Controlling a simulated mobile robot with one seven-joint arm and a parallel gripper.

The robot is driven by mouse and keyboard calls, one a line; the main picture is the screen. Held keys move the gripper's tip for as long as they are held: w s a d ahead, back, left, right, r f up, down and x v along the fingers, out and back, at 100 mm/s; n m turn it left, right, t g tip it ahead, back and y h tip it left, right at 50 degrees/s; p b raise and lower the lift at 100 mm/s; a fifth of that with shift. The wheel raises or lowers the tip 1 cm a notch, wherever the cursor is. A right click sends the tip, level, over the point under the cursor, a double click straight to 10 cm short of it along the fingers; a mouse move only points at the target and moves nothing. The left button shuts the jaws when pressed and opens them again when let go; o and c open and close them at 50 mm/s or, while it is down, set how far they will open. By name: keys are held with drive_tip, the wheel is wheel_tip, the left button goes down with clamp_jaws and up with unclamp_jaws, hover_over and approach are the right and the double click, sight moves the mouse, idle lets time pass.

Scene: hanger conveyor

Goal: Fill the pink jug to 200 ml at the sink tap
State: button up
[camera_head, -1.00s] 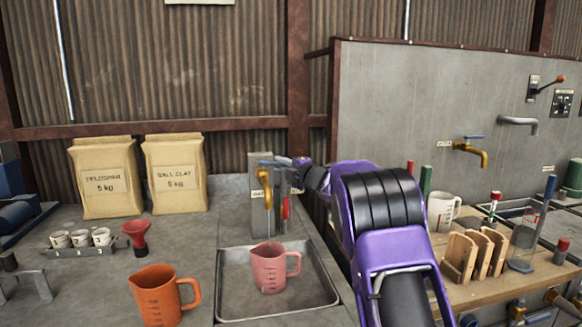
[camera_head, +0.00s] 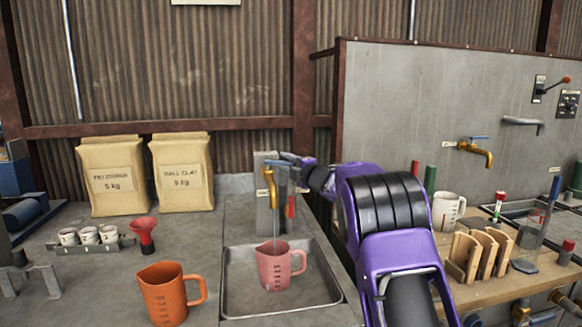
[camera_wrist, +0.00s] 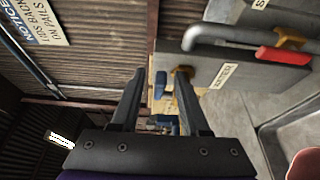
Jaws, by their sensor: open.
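The pink jug (camera_head: 272,268) stands upright in the shallow metal sink tray (camera_head: 235,300), under the brass tap (camera_head: 269,176). A thin stream of water (camera_head: 274,228) runs from the tap into the jug. The water level inside cannot be read. My gripper (camera_head: 287,158) is open beside the tap's blue lever (camera_head: 270,162). In the wrist view, the fingers of my gripper (camera_wrist: 160,74) are apart, with the blue lever (camera_wrist: 159,88) showing between them; contact cannot be told. Part of the pink jug (camera_wrist: 306,164) shows at lower right.
An orange jug (camera_head: 165,295) stands left of the sink. A red-handled tap (camera_head: 291,206) is beside the brass one. A red funnel (camera_head: 143,232), small cups and two clay bags (camera_head: 182,175) are further left. A wooden rack (camera_head: 478,255) stands right of my arm.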

drive_tip(key=b+v, duration=0.1)
drive_tip(key=v, duration=1.6)
drive_tip(key=shift+s, duration=0.15)
idle(1.3)
clamp_jaws()
drive_tip(key=p, duration=0.1)
approach(282, 164)
drive_tip(key=w+a, duration=0.1)
drive_tip(key=a, duration=0.3)
drive_tip(key=shift+w+d+r+p, duration=0.1)
drive_tip(key=shift+w+d+p, duration=0.15)
drive_tip(key=shift+w, duration=0.75)
drive_tip(key=shift+w+d+p, duration=0.1)
drive_tip(key=shift+w+d, duration=0.25)
drive_tip(key=shift+w, duration=0.65)
